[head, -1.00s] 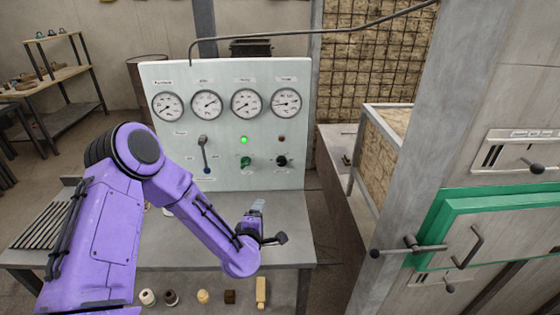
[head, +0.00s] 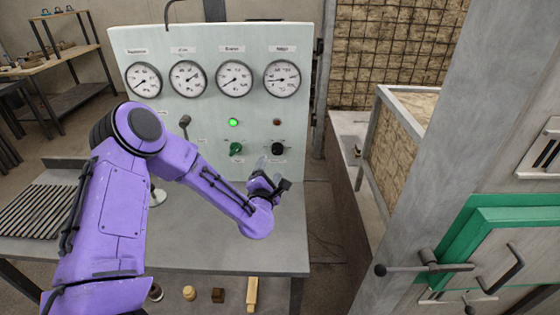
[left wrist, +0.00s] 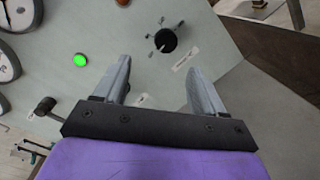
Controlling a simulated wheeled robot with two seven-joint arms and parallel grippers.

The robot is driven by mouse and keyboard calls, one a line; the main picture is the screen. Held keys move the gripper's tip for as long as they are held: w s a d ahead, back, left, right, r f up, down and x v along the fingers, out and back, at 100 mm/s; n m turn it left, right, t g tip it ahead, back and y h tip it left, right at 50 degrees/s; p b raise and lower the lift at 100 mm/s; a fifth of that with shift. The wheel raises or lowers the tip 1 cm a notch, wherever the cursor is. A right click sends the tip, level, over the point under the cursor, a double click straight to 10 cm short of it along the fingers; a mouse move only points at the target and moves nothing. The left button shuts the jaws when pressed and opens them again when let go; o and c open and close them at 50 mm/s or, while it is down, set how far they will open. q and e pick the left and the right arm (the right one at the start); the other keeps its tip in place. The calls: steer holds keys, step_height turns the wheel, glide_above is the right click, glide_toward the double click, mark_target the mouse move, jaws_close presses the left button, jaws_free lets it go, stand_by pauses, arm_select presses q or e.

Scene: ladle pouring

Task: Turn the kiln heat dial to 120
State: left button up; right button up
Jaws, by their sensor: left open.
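A black dial (head: 278,148) sits at the lower right of the pale control panel (head: 210,60), and a green knob (head: 236,148) is to its left. Their labels are too small to read, so I cannot tell by name which is the kiln heat dial. My left gripper (head: 269,164) is open and empty, just below and in front of the black dial. In the left wrist view, the black dial (left wrist: 165,40) has marks around it and lies beyond the gap between the open fingertips (left wrist: 159,66), apart from them. The green knob is hidden there. My right gripper is out of view.
Several round gauges line the panel's top. A lit green lamp (head: 234,122), a dark red lamp (head: 277,122) and a black lever (head: 185,122) are near the knobs. The grey bench (head: 200,250) lies below. A green-framed kiln door (head: 500,225) stands at right.

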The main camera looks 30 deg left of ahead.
mark_target(276, 151)
arm_select(q)
steer(key=x, duration=0.3)
steer(key=p+x, duration=0.1)
steer(key=x, duration=0.2)
steer(key=f+p+x, duration=0.1)
steer(key=x, duration=0.3)
steer(key=shift+w+f, duration=0.15)
steer(key=shift+w+a+f, duration=0.1)
steer(key=shift+w, duration=0.3)
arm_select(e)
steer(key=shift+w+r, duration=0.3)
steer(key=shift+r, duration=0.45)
arm_select(q)
steer(key=c, duration=1.1)
